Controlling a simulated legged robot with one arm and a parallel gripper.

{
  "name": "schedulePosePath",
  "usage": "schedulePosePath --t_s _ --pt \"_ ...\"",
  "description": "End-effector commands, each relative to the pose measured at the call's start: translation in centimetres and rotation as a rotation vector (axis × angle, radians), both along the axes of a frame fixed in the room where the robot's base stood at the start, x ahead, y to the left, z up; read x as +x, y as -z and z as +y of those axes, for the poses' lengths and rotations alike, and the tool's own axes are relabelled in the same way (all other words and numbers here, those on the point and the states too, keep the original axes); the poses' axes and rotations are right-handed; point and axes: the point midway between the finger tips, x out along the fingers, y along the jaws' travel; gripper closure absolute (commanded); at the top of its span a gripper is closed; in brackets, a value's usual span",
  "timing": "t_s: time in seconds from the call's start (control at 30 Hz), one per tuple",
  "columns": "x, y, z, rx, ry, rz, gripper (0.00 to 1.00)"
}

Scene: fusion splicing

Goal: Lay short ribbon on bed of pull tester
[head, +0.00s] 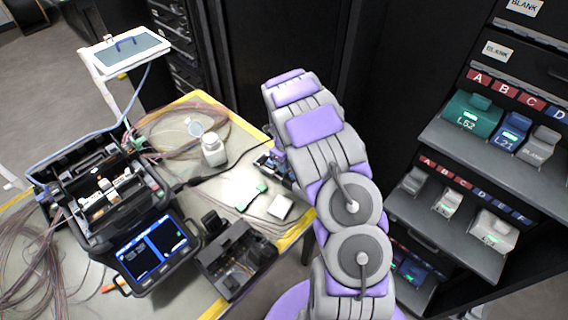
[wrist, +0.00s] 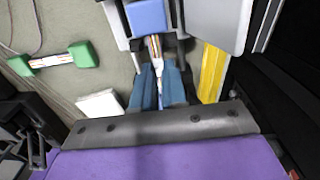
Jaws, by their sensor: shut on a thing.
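In the wrist view my gripper (wrist: 159,78) has its two blue-grey fingers shut on the short ribbon (wrist: 154,48), a thin strip of coloured fibres with a white part near the fingertips. The ribbon points up the picture, its far end at a blue block (wrist: 147,18) of the pull tester. I cannot tell whether it touches the bed or is just above it. In the head view the pull tester (head: 267,161) is at the table's right edge, partly hidden by my arm. The ribbon and my fingertips cannot be made out there.
A green-ended holder with a ribbon (wrist: 55,60) and a white block (wrist: 100,103) lie left of my gripper. The fusion splicer (head: 120,205), a dark open box (head: 236,262) and a white bottle (head: 213,150) stand on the table. Racks (head: 470,150) stand at right.

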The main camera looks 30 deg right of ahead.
Motion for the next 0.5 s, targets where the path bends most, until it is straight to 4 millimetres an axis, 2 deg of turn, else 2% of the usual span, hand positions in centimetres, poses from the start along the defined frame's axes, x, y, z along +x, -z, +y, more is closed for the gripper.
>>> schedulePosePath --t_s 0.03,0.07,0.3,0.5 --pt "-0.01 0.15 0.02 0.000 0.000 0.000 1.00" --pt "-0.01 0.15 0.01 0.000 0.000 0.000 0.86" --pt "0.01 0.10 0.00 -0.001 0.000 0.000 0.63" --pt "0.03 0.09 -0.01 0.000 0.000 -0.001 0.62"
